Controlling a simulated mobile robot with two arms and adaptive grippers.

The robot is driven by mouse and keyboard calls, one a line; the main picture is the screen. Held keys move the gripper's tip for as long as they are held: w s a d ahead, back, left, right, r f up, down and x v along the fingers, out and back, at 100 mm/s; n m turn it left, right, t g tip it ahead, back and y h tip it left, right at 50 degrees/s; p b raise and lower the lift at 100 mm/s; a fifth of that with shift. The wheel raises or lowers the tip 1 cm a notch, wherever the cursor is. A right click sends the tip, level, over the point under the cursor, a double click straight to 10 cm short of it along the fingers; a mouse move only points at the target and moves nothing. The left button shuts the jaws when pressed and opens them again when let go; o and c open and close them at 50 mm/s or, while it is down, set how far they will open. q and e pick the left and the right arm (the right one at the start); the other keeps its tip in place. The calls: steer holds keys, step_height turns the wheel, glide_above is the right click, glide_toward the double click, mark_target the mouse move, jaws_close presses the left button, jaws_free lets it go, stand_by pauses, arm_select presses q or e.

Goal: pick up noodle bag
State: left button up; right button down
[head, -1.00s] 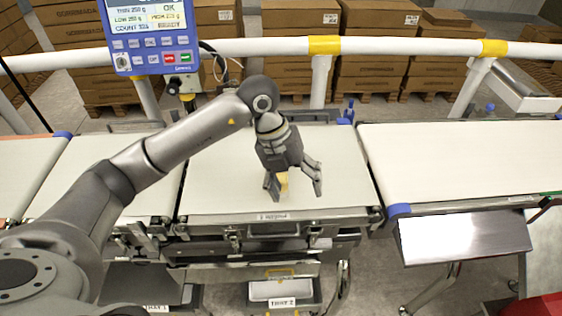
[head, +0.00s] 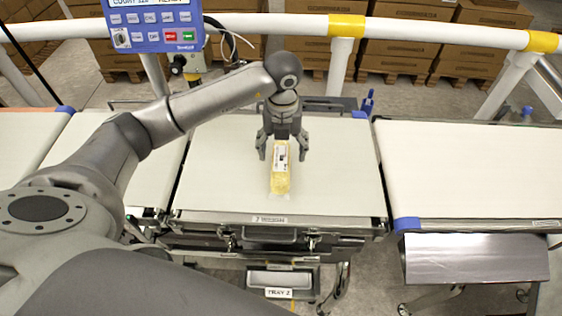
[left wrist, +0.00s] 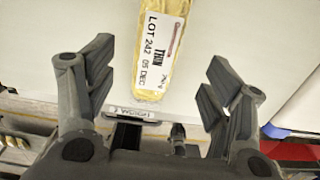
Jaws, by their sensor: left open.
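The noodle bag (head: 280,182) is a yellow, narrow pack with a white printed label. It lies on the white middle belt (head: 225,165), its length running toward the belt's front edge. My left gripper (head: 282,153) is open above the bag's far end, one finger on each side of it. The bag's far end is partly covered by the gripper in the head view. My right gripper is not in view.
A blue control panel (head: 152,27) stands behind the belt at the left. A white rail (head: 300,24) with yellow bands crosses behind. Another belt (head: 470,170) lies to the right, with a metal chute (head: 475,258) before it. The middle belt is otherwise clear.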

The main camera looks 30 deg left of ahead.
mark_target(281, 158)
arm_select(q)
steer(key=f, duration=0.1)
steer(key=f+p, duration=0.1)
steer(key=f, duration=0.2)
steer(key=shift+a+f+p, duration=0.2)
steer(key=shift+a+p, duration=0.05)
steer(key=shift+p, duration=0.15)
steer(key=shift+f, duration=0.35)
steer(key=c, duration=0.4)
steer(key=shift+c, duration=0.9)
steer(key=c, duration=0.7)
steer(key=shift+c, duration=0.5)
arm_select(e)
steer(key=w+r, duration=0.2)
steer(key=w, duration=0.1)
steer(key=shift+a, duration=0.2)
arm_select(q)
steer(key=shift+w+r, duration=0.1)
steer(key=shift+r, duration=0.1)
